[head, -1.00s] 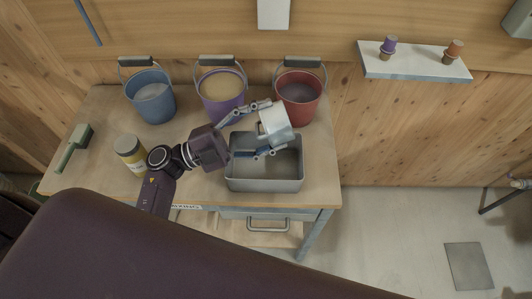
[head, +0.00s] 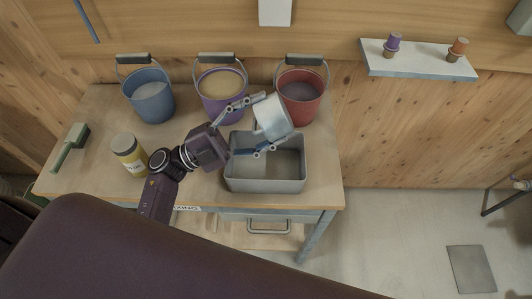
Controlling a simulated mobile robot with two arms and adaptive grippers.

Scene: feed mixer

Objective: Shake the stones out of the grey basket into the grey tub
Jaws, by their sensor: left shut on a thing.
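The grey basket (head: 272,117) is a small, light grey, round vessel in the head view. My left gripper (head: 253,126) is shut on it, with one finger on its upper side and one below. The basket is tilted over the back part of the grey tub (head: 265,186). The tub is an open rectangular box on the workbench. Its visible inside looks bare, but the basket and fingers hide part of it. I cannot make out any stones. My right gripper is not in view.
A blue bucket (head: 151,105), a purple bucket (head: 225,109) and a red bucket (head: 300,110) stand behind the tub on the bench (head: 100,160). A yellow jar (head: 129,158) and a green-handled brush (head: 70,147) are at the left. A wall shelf (head: 418,62) is at the right.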

